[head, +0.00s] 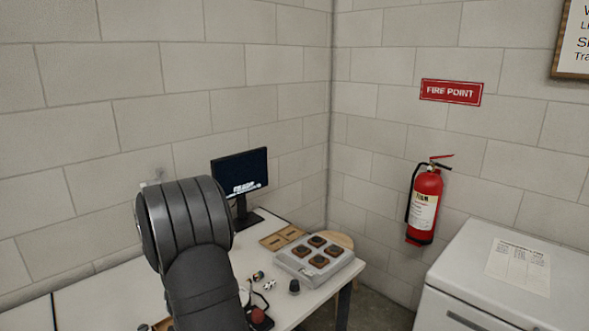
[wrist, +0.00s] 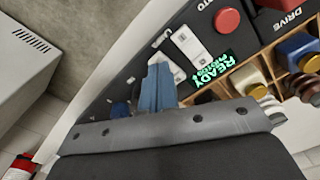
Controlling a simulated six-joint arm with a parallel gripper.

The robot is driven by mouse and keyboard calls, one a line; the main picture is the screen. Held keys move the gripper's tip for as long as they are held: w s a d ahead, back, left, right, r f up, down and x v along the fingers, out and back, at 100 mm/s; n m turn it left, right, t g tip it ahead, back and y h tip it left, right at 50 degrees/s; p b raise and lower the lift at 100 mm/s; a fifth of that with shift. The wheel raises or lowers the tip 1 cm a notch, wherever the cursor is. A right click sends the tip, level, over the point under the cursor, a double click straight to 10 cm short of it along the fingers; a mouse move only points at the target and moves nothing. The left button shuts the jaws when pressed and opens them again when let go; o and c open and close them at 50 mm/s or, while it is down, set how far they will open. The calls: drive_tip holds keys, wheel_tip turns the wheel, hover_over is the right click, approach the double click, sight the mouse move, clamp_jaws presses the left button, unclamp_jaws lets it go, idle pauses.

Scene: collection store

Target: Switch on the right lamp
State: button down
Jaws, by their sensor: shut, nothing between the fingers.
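My gripper (wrist: 158,84) shows in the wrist view as two blue fingers pressed together, with nothing held. The fingertips are over or close to a dark control panel (wrist: 147,64), beside white switch-like pieces (wrist: 192,46). I cannot tell whether they touch. A green lit display (wrist: 212,66) reading READY is right of the fingers, and a red round button (wrist: 227,20) is above it. I cannot make out a right lamp or its state in either view. In the head view my arm covers that part of the bench, and the gripper is hidden.
A white bench (head: 107,290) carries a monitor (head: 240,172), a wooden board (head: 281,238) and a grey box with dark round pieces (head: 318,275). In the wrist view, a wooden rack (wrist: 268,66) of coloured knobs is close on the right. A fire extinguisher (head: 425,205) hangs on the wall.

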drive_tip(key=shift+f, duration=0.45)
drive_tip(key=shift+r, duration=3.5)
drive_tip(key=shift+f, duration=0.1)
wheel_tip(320, 180, down, 7)
drive_tip(key=shift+r, duration=0.1)
drive_tip(key=shift+r, duration=0.1)
